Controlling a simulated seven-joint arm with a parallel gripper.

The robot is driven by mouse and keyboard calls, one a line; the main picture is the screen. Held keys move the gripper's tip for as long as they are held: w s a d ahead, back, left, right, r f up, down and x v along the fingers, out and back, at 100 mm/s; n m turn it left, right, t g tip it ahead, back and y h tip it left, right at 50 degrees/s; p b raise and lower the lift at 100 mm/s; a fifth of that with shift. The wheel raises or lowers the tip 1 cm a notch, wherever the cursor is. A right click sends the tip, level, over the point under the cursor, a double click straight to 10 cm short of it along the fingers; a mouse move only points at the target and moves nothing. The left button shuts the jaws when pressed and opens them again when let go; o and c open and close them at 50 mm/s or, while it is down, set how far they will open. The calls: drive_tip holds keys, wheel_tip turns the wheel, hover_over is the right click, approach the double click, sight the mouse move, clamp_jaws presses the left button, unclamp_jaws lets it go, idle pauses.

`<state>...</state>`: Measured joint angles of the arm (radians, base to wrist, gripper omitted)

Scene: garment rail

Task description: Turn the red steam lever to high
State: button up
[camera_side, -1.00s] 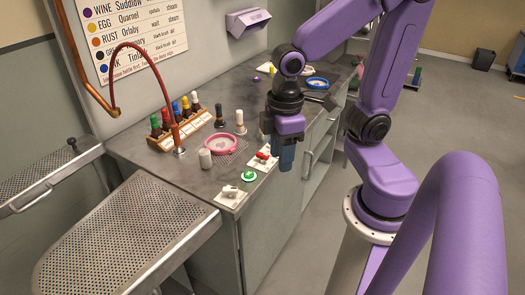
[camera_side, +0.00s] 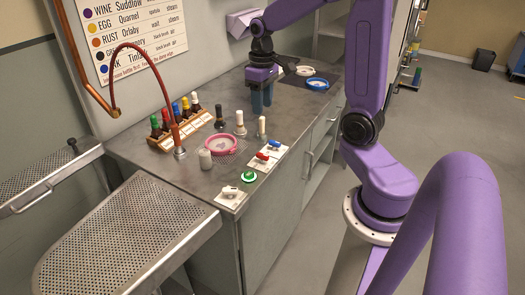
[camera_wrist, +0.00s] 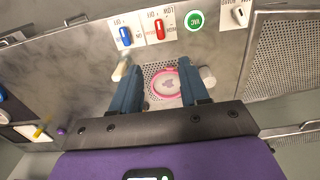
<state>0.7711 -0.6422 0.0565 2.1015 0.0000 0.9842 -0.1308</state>
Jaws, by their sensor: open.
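The red lever (camera_side: 262,156) sits on a white plate at the counter's front edge, beside the blue lever (camera_side: 274,145). In the wrist view the red lever (camera_wrist: 160,30) points along the picture's vertical, between the blue lever (camera_wrist: 125,35) and the green button (camera_wrist: 195,20). My gripper (camera_side: 262,105) is open and empty above the counter, behind and apart from the levers. In the wrist view my gripper (camera_wrist: 163,75) has its two blue fingers spread, with the red lever beyond their tips.
A bottle rack (camera_side: 180,132) and a red hose (camera_side: 145,52) are at left. A white switch (camera_side: 229,191) sits at the front corner.

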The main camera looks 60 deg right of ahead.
sight(262, 154)
wheel_tip(262, 154, down, 17)
drive_tip(key=shift+f, duration=0.15)
idle(0.5)
clamp_jaws()
